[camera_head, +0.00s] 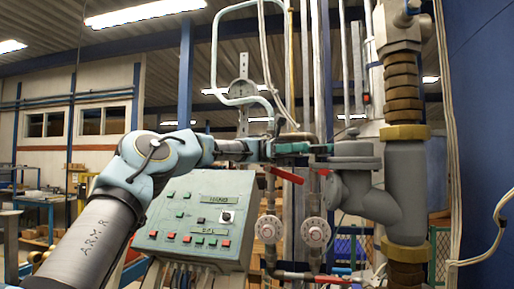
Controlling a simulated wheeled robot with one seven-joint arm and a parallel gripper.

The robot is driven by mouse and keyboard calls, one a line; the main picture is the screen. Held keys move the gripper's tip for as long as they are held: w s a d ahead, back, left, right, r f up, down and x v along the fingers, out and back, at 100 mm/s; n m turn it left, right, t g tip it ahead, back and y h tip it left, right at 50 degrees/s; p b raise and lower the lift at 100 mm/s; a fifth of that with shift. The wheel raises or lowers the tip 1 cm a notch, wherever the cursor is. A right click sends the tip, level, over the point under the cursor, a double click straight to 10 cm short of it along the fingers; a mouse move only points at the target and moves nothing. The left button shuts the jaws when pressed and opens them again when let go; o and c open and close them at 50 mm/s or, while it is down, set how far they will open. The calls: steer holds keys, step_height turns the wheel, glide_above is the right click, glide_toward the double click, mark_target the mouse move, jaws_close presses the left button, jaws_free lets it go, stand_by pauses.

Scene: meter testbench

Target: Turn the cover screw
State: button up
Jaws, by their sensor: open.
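My gripper (318,148) reaches in from the left at the end of my light blue arm. Its green-tipped fingers are open and extend level to the left edge of the grey round cover on the meter (356,149). The meter sits on a thick grey pipe body (367,197) to the right of the gripper. A small dark piece (352,133) stands on top of the cover and may be the cover screw; it is too small to tell. I cannot tell whether the fingers touch the cover.
A control panel (195,218) with buttons stands below my arm. A red lever (285,174) hangs just under the gripper. Vertical pipes (318,70) and round valve handles (315,232) are behind. A thick pipe with brass fittings (405,132) blocks the right side.

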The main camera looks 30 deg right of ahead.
steer(key=shift+a+n+h, duration=0.1)
steer(key=shift+n+h, duration=0.3)
steer(key=shift+h, duration=0.3)
steer(key=n+t+h+b, duration=0.3)
steer(key=n+h+b, duration=0.1)
steer(key=h, duration=0.1)
steer(key=s+a+n+t+h+b, duration=0.1)
steer(key=n+t+h+b, duration=0.3)
steer(key=h+b, duration=0.1)
steer(key=a+n+t+h+b, duration=0.1)
steer(key=n+t+h+b, duration=0.3)
steer(key=n+h+b, duration=0.1)
steer(key=shift+s+a+f+h, duration=0.15)
steer(key=shift+s+f+h, duration=0.1)
steer(key=shift+s+h, duration=0.1)
steer(key=t+b, duration=0.1)
steer(key=b, duration=0.2)
glide_toward(311, 150)
steer(key=shift+w+a+r+n, duration=0.15)
steer(key=shift+w+a+n, duration=0.2)
steer(key=shift+a, duration=0.4)
